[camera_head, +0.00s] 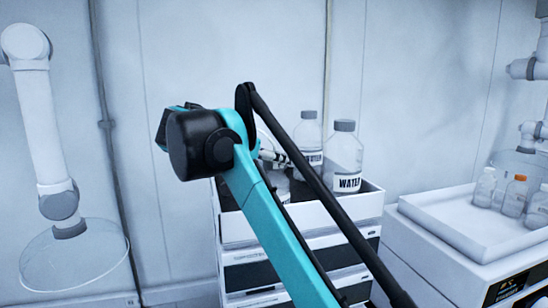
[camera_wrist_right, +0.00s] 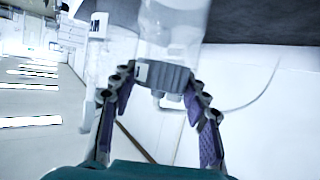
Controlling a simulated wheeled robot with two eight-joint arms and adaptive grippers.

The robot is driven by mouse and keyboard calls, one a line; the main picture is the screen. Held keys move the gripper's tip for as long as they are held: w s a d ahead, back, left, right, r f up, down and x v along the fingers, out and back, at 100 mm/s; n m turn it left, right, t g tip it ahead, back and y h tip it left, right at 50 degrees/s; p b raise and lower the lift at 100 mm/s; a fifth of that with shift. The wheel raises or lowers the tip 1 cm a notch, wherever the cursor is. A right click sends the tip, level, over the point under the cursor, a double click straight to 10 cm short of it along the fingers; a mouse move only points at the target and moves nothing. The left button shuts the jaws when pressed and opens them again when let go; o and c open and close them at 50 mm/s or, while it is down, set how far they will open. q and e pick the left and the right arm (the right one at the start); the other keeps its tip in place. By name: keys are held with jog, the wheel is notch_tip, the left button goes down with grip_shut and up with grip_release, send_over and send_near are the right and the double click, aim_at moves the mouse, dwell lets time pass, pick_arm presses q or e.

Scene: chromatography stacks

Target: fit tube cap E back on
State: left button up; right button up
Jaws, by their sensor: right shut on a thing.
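In the right wrist view a grey cap (camera_wrist_right: 163,76) with a thin pale tube (camera_wrist_right: 168,104) sits between the fingers of my right gripper (camera_wrist_right: 158,82), which is shut on it. I take it to be tube cap E; no letter is readable. A clear bottle (camera_wrist_right: 172,30) lines up with the cap at the top of that view. Whether the cap is seated on its neck cannot be told. In the head view my arm hides most of the right gripper and what it holds, over the white tray (camera_head: 352,207). My left gripper is not in view.
Two clear WATER bottles with grey caps, a rear one (camera_head: 307,140) and a front one (camera_head: 345,160), stand in the tray on the instrument stack (camera_head: 262,275). At right, another white tray (camera_head: 440,222) holds several small bottles, one with an orange cap (camera_head: 519,179).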

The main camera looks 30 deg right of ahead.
jog(key=shift+f, duration=0.2)
jog(key=shift+f, duration=0.25)
dwell(0.3)
jog(key=o, duration=1.3)
jog(key=shift+o, duration=0.2)
jog(key=o, duration=0.3)
jog(key=shift+o, duration=0.2)
jog(key=shift+r, duration=0.1)
